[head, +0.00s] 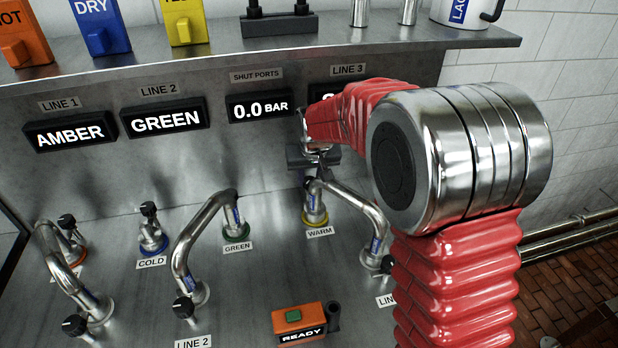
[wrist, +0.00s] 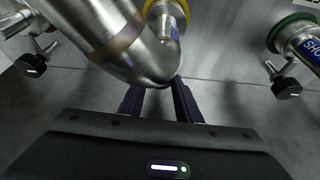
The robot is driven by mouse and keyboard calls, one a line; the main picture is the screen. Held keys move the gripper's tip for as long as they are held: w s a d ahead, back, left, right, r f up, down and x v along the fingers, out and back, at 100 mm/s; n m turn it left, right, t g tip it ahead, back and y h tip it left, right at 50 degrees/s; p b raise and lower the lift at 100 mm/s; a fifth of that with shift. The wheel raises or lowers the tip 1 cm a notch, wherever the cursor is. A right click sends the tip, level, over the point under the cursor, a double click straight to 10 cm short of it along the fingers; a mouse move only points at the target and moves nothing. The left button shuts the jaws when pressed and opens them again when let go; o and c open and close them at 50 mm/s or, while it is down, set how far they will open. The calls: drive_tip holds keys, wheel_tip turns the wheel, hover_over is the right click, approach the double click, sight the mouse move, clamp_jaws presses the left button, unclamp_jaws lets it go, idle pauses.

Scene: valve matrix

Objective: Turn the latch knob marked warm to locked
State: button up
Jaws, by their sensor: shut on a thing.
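The port marked warm shows in the head view by its yellow collar (head: 315,217) and the warm label (head: 320,232) below it. A bent steel pipe (head: 352,208) is seated there and runs down to the right. My gripper (head: 319,172) is at the top of this port, jaws down. In the wrist view my gripper (wrist: 158,88) has its two dark fingers reaching behind the pipe's elbow (wrist: 150,62), beside the yellow collar (wrist: 155,8). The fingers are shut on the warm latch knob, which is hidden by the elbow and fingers.
Bent pipes stand close by on the green port (head: 236,232) and at the left (head: 60,258). The cold port (head: 152,243) has no pipe. A shelf (head: 250,48) overhangs the displays. An orange ready box (head: 298,320) sits at the front.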

drive_tip(key=m, duration=0.2)
drive_tip(key=m+h, duration=0.1)
drive_tip(key=m, duration=0.1)
drive_tip(key=shift+a+h, duration=0.1)
drive_tip(key=shift+h, duration=0.2)
drive_tip(key=shift+a+m+g+h, duration=0.1)
drive_tip(key=shift+m+g+h, duration=0.45)
drive_tip(key=shift+m, duration=1.35)
drive_tip(key=o, duration=1.1)
drive_tip(key=shift+c, duration=0.2)
drive_tip(key=v, duration=0.7)
drive_tip(key=shift+s, duration=0.15)
drive_tip(key=shift+a+r, duration=0.1)
